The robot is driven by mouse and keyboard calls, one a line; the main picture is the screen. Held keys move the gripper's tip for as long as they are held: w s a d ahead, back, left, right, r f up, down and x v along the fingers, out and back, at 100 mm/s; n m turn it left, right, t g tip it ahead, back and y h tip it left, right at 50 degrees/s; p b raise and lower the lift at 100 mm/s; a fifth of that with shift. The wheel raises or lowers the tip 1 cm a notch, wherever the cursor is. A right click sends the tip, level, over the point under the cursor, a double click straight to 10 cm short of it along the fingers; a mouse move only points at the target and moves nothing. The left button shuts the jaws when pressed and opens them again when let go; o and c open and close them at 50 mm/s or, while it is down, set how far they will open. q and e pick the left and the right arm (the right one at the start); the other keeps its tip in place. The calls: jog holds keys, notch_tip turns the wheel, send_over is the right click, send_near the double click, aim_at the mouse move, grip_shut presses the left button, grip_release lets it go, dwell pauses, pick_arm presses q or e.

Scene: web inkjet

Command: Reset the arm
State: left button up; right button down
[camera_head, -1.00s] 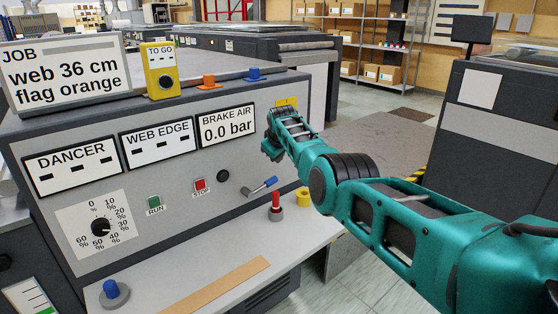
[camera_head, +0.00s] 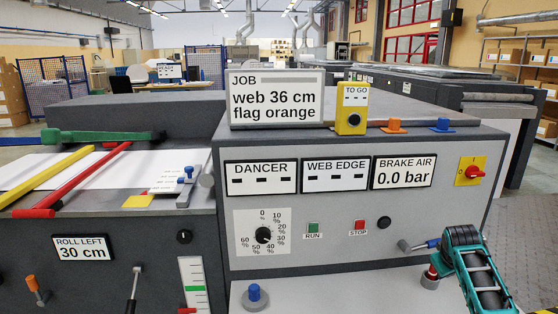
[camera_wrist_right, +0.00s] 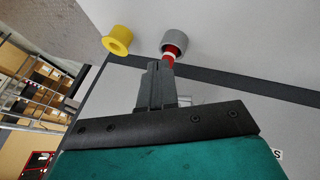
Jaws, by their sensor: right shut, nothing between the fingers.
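My right arm's teal and black end (camera_head: 470,262) is at the lower right of the head view, in front of the console's right side; its fingertips cannot be made out there. In the right wrist view my right gripper (camera_wrist_right: 158,66) is shut and empty. Its tips point toward a red peg in a grey collar (camera_wrist_right: 175,42), overlapping it in the picture; contact cannot be told. The red peg (camera_head: 432,271) also shows in the head view beside the arm. My left gripper is not in view.
A blue knob (camera_head: 254,294) stands on the shelf. Red, yellow and green bars (camera_head: 75,180) lie at the left. Floor is clear at the right.

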jog(key=s+a+f, duration=0.2)
jog(key=s, duration=0.1)
jog(key=s+a+f, duration=0.2)
jog(key=s, duration=0.1)
jog(key=s+a+f, duration=0.2)
jog(key=s, duration=0.2)
jog(key=shift+a+f, duration=0.1)
jog(key=shift+a, duration=0.05)
jog(key=s+a+r+g+y, duration=0.1)
jog(key=s+a+y, duration=0.1)
jog(key=s+a, duration=0.6)
jog(key=s+a+r+y, duration=0.1)
jog(key=s+a, duration=0.2)
jog(key=s, duration=0.9)
jog(key=s+a+r+g+y, duration=0.1)
jog(key=s+a+y, duration=0.1)
jog(key=s+a, duration=0.6)
jog(key=w+f+t+y, duration=0.1)
jog(key=w+f+t, duration=0.4)
jog(key=f+t, duration=0.2)
jog(key=shift+w+a+f+n, duration=0.15)
jog(key=shift+w+f+n, duration=0.25)
jog(key=shift+f, duration=0.6)
